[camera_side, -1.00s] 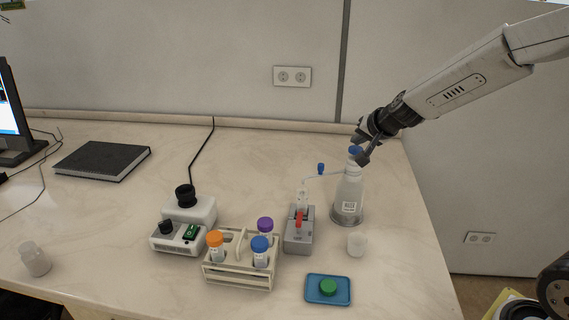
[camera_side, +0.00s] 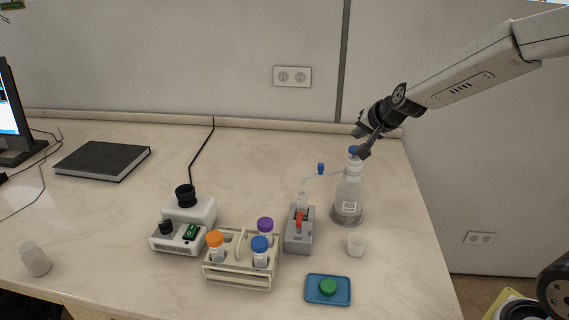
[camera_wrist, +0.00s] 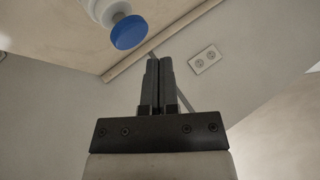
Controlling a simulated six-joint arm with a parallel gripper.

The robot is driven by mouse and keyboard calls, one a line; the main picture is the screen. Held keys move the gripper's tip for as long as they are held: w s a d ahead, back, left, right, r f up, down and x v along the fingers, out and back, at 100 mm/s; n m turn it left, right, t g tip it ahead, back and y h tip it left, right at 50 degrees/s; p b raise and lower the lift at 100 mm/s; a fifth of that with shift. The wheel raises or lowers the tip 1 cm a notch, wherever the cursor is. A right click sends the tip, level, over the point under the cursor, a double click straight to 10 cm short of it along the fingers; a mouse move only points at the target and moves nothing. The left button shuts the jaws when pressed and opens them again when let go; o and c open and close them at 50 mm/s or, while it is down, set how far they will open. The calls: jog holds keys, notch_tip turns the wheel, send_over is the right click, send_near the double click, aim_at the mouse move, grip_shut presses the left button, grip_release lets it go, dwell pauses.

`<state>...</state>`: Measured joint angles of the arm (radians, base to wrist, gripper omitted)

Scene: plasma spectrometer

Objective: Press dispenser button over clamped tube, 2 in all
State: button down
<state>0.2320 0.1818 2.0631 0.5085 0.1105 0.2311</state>
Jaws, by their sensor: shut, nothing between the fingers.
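The dispenser bottle (camera_side: 349,195) stands upright at the right of the bench, with a blue button (camera_side: 354,150) on top and a thin spout reaching left over the clamp. The blue button also shows in the wrist view (camera_wrist: 129,32), left of and apart from my fingertips there. A clear tube (camera_side: 303,201) stands in the grey clamp block (camera_side: 300,238), which has a red lever (camera_side: 299,220). My gripper (camera_side: 363,153) is shut and empty, close to the blue button in the side view; whether it touches cannot be told there. The shut fingers show in the wrist view (camera_wrist: 159,68).
A rack (camera_side: 238,275) holds tubes with orange, purple and blue caps. A white mixer (camera_side: 190,224) stands left of it. A small white cup (camera_side: 356,243) stands before the bottle, and a blue tray (camera_side: 316,297) holds a green cap (camera_side: 328,287). The back middle bench is clear.

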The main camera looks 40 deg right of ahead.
jog(key=shift+r, duration=2.05)
jog(key=shift+s+f, duration=0.1)
jog(key=shift+f, duration=0.05)
jog(key=s+a+f+n+g, duration=0.2)
jog(key=s+a+f+n, duration=0.1)
jog(key=s+f, duration=0.2)
jog(key=s+a+f+n+g+y, duration=0.1)
jog(key=s+a+f+n, duration=0.3)
jog(key=s, duration=0.4)
jog(key=s+a+f+n+g, duration=0.3)
jog(key=s+f, duration=0.3)
jog(key=s, duration=0.1)
jog(key=shift+s+a+f+n, duration=0.2)
jog(key=shift+a+f+n, duration=0.1)
jog(key=shift+n, duration=0.1)
jog(key=shift+w, duration=0.1)
